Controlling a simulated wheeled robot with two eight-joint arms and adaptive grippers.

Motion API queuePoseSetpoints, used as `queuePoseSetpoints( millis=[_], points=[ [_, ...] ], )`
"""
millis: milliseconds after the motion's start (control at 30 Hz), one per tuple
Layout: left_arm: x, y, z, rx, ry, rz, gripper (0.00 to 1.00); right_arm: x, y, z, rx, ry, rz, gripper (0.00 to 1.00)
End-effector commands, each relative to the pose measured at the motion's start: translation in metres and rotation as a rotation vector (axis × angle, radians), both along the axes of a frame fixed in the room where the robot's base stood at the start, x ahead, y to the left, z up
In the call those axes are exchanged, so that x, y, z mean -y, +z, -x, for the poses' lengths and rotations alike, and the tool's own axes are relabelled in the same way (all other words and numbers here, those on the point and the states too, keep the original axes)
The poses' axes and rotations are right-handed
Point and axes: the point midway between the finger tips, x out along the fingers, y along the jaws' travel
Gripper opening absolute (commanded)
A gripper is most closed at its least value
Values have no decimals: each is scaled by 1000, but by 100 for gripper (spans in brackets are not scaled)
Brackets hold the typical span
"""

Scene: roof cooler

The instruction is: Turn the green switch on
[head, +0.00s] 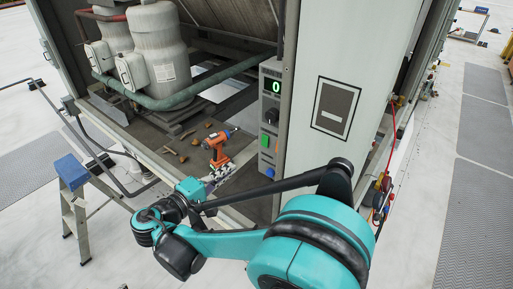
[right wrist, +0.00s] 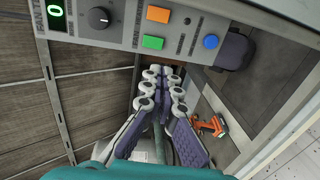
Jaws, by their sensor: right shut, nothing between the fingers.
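The green switch (head: 265,141) is a small rectangular rocker on the grey control panel (head: 272,112), which stands upright on the cooler's frame. It also shows in the right wrist view (right wrist: 152,43), beside the orange switch (right wrist: 157,14). The display (head: 276,87) above reads a green 0. My right gripper (head: 221,172) is left of and below the panel in the head view. In the right wrist view its fingers (right wrist: 164,76) are shut with nothing between them, just below the green switch and apart from it in the picture. My left gripper is not in view.
The panel also carries a black knob (right wrist: 100,18) and a blue button (right wrist: 211,41). Grey compressors (head: 158,58) and pipes fill the back. A stepladder (head: 75,195) stands at left.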

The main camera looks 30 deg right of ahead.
Motion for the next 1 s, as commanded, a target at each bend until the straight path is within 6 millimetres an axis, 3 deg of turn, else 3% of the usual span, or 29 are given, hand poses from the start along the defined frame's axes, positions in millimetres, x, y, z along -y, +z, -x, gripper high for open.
queuePoseSetpoints(
  millis=[233, 700, 1000],
  points=[
    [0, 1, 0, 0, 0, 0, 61, 14, -2, -5, 0, -2, -1, 0],
    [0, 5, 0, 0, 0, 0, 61, 101, -13, -41, -1, -4, -2, 0],
    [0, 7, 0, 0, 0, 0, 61, 127, -17, -53, -1, 0, -2, 0]
  ],
)
